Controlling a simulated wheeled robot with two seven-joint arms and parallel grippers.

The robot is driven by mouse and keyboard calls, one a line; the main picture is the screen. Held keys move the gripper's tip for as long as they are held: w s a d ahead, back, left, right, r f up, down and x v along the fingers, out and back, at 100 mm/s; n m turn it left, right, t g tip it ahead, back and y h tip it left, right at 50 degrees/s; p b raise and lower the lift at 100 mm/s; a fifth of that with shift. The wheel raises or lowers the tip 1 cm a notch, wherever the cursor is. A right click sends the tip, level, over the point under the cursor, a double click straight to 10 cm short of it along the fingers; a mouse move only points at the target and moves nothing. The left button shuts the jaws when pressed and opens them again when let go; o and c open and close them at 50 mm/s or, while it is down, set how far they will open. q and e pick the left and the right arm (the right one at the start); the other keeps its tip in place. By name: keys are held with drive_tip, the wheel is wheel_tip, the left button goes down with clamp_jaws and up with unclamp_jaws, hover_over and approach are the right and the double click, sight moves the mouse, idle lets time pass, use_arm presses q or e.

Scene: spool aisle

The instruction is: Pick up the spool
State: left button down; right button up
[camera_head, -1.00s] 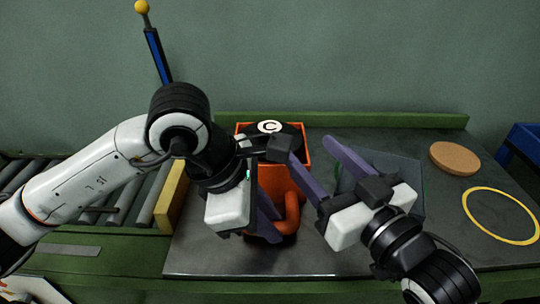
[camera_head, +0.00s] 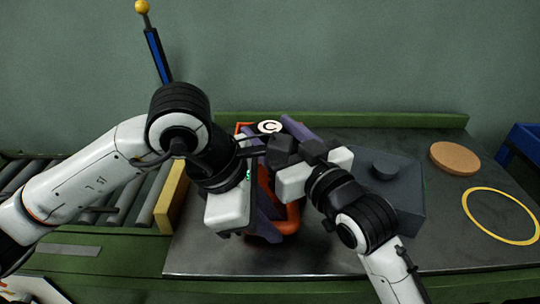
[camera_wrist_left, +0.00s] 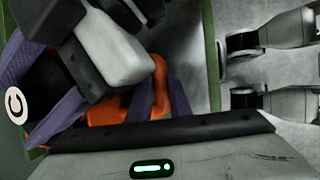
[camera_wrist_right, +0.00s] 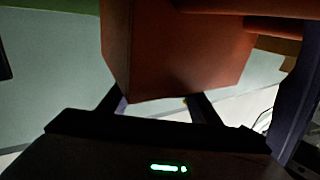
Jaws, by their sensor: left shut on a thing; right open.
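The spool (camera_head: 268,127) is black with a white disc marked C and sits in the top of an orange bin (camera_head: 239,127) at the back middle of the table. Its disc also shows at the left edge of the left wrist view (camera_wrist_left: 14,105). My right gripper (camera_head: 266,136) is open, with its purple fingers reaching to either side of the spool; contact cannot be told. My left gripper (camera_head: 272,228) is lower and nearer, shut on the bin's orange handle (camera_head: 291,222). The handle shows between its fingers in the left wrist view (camera_wrist_left: 160,85). The right wrist view shows mostly an orange block-like surface (camera_wrist_right: 175,50).
A dark grey box with a round knob (camera_head: 385,168) stands right of the bin. Farther right are a cork disc (camera_head: 455,158), a yellow ring (camera_head: 465,205) and a blue container (camera_head: 522,145). A yellow block (camera_head: 172,195) and rollers (camera_head: 125,205) lie left. The front right tabletop is clear.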

drive_tip(key=shift+w+a, duration=0.25)
drive_tip(key=shift+w, duration=0.2)
clamp_jaws()
wheel_tip(320, 180, up, 18)
drive_tip(key=shift+r, duration=0.2)
idle(0.5)
use_arm(q)
drive_tip(key=c, duration=1.5)
unclamp_jaws()
drive_tip(key=shift+c, duration=0.2)
drive_tip(key=shift+r, duration=0.1)
